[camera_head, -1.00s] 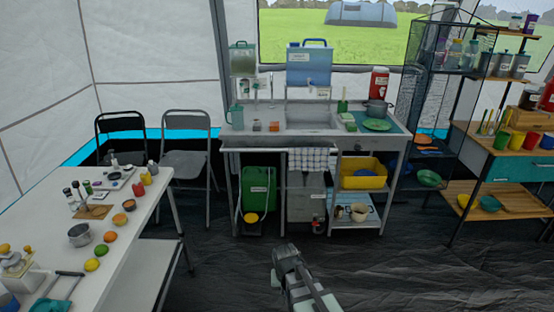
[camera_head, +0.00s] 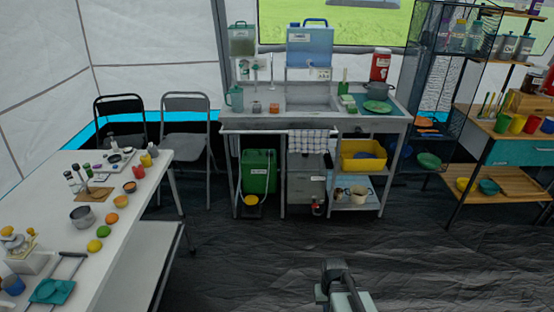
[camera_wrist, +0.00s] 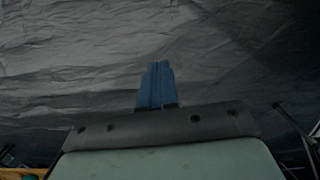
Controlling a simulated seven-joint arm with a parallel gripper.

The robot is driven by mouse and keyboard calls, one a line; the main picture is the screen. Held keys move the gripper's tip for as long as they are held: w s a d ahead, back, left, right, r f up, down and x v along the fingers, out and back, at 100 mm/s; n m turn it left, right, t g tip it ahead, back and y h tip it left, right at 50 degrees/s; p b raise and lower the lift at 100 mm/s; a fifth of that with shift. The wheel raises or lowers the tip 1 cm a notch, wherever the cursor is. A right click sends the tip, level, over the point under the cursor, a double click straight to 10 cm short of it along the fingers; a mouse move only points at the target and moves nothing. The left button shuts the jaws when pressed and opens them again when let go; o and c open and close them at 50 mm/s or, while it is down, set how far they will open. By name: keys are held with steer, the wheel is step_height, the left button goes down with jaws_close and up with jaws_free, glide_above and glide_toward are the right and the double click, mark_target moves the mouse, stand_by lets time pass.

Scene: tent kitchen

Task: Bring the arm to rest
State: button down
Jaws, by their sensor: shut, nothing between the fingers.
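My gripper shows in the wrist view (camera_wrist: 158,85), its blue fingers shut together with nothing between them. Behind the fingers is only the dark, creased ground sheet (camera_wrist: 70,60). In the head view part of my arm shows at the bottom, right of the middle, over the bare floor (camera_head: 240,270). The fingertips cannot be made out there. My arm touches nothing that I can see.
A white table (camera_head: 140,195) with fruit, a pot and small bottles stands at the left. A sink bench (camera_head: 265,125) is at the back, two folding chairs (camera_head: 187,130) beside it. Shelves (camera_head: 510,205) stand at the right. The middle floor is clear.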

steer(key=s+f+g, duration=0.2)
steer(key=s+f, duration=0.5)
steer(key=s, duration=0.5)
steer(key=s+f+g, duration=0.3)
steer(key=s+f, duration=0.5)
steer(key=s, duration=0.5)
steer(key=shift+g, duration=0.3)
